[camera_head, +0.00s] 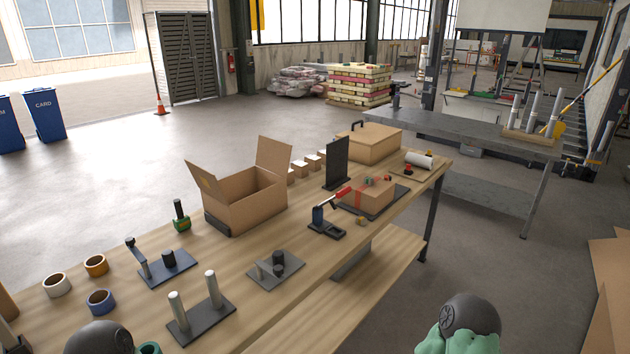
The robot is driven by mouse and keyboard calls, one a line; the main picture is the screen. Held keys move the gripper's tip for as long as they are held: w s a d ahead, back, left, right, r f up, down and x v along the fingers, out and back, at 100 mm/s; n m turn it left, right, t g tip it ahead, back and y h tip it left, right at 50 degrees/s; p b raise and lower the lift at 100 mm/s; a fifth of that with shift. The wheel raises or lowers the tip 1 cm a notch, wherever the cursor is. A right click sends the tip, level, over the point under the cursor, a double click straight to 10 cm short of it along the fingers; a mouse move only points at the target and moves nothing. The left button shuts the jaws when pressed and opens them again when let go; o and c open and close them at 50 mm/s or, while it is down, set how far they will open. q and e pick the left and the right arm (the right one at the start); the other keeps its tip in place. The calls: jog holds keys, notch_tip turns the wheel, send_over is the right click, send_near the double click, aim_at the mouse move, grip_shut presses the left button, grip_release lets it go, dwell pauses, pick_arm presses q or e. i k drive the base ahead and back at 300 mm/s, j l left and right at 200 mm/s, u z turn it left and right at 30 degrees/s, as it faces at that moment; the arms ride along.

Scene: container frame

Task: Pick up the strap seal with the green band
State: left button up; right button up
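A small upright piece with a dark post and a green base (181,216) stands on the wooden workbench (340,275), left of the open cardboard box. Small red and green pieces lie on and near the strapped carton (368,193) farther right, too small to make out. Neither gripper shows. Only rounded dark and green parts of my arms show at the bottom edge.
Post stands (201,316), (163,266) and (276,269) and tape rolls (100,301) fill the near left bench. A red-handled tool (325,222) stands farther right. The bench's front right strip is bare.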

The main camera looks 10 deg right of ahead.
aim_at(369, 181)
jog(key=i+l+u, duration=0.2)
jog(key=l+u, duration=0.25)
jog(key=i+l+u, duration=0.15)
jog(key=u, duration=0.25)
jog(key=l+u, duration=0.85)
jog(key=l, duration=0.15)
